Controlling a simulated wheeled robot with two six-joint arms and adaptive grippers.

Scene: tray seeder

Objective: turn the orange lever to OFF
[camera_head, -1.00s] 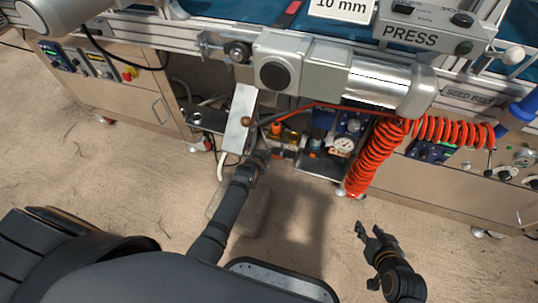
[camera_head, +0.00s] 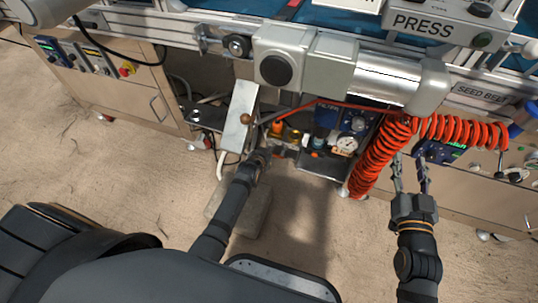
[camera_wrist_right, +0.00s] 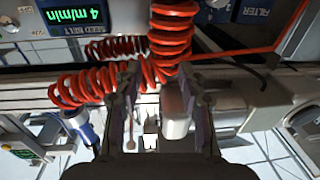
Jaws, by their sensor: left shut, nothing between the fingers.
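A small upright orange piece (camera_head: 277,128), which looks like the orange lever, shows among the air fittings under the machine in the head view. It is too small to read its ON or OFF marking. My left gripper (camera_head: 264,156) is shut and empty, just below and left of it; I cannot tell whether they touch. My right gripper (camera_head: 410,160) is open and empty in the head view, beside the lower end of the coiled hose. Its spread fingers (camera_wrist_right: 160,105) also show in the right wrist view, with nothing held between them.
The red coiled hose (camera_head: 372,160) hangs close to the left of my right gripper. A gauge (camera_head: 346,145) sits right of the orange piece. A metal plate (camera_head: 238,117) and the grey motor (camera_head: 285,68) overhang the fittings. Open floor lies in front.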

